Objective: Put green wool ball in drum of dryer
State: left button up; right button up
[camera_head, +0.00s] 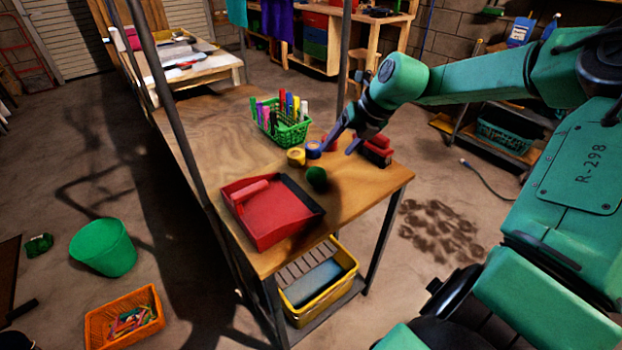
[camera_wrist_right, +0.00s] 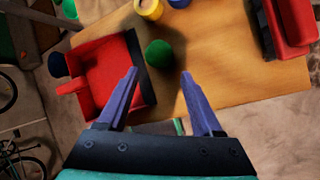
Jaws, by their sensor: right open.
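The green wool ball (camera_head: 317,177) lies on the wooden workbench (camera_head: 376,192), just right of a red tray. It also shows in the right wrist view (camera_wrist_right: 159,53), beyond and between the two fingertips. My right gripper (camera_head: 343,144) is open and empty, above the bench on the far side of the ball. Its two blue-purple fingers (camera_wrist_right: 159,74) are spread apart in the wrist view, and the ball is clear of them. My left gripper is not in view. No dryer or drum shows in these frames.
The red tray (camera_head: 240,207) stands left of the ball. Yellow tape (camera_head: 296,157), blue tape (camera_head: 314,149) and a green basket of markers (camera_head: 290,135) stand behind it. A red toolbox-like object (camera_head: 376,152) is at right. A yellow crate (camera_head: 319,303) sits below.

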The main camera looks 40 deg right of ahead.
aim_at(320, 170)
jog(key=x, duration=0.7)
jog(key=shift+d, duration=0.1)
jog(key=x, duration=0.5)
jog(key=shift+f, duration=0.15)
jog(key=shift+s, duration=0.1)
jog(key=c, duration=1)
